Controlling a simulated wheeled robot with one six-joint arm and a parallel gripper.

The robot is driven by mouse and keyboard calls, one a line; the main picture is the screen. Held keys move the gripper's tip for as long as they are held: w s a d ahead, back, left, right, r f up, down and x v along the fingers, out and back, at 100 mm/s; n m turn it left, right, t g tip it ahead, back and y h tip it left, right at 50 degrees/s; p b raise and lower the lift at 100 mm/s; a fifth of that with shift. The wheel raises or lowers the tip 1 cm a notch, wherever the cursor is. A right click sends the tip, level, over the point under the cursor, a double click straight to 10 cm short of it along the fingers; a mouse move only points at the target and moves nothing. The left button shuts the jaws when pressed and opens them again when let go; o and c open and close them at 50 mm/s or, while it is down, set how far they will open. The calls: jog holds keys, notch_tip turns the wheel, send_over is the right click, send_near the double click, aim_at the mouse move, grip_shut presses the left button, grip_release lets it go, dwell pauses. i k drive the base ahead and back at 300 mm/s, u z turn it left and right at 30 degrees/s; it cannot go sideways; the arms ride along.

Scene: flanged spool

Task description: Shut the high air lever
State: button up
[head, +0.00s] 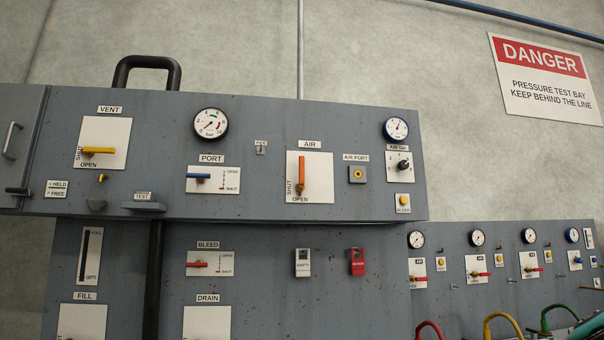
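The high air lever (302,173) is an orange-red handle on a white plate (320,180) under the AIR label, on the upper grey panel. The handle stands upright, with a brass-coloured part at its lower end. The plate reads SHUT sideways along its left edge and OPEN below the handle. My gripper is not in view.
A yellow VENT lever (98,150) lies level at the upper left. A blue PORT lever (197,176) sits left of the air plate, an AIR PORT fitting (357,174) right of it. Lower right, a panel (455,300) carries smaller levers, with hoses (500,322) in front.

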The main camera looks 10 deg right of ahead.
aim_at(300, 187)
jog(key=u, duration=1)
jog(key=i, duration=2.65)
jog(key=z, duration=3.25)
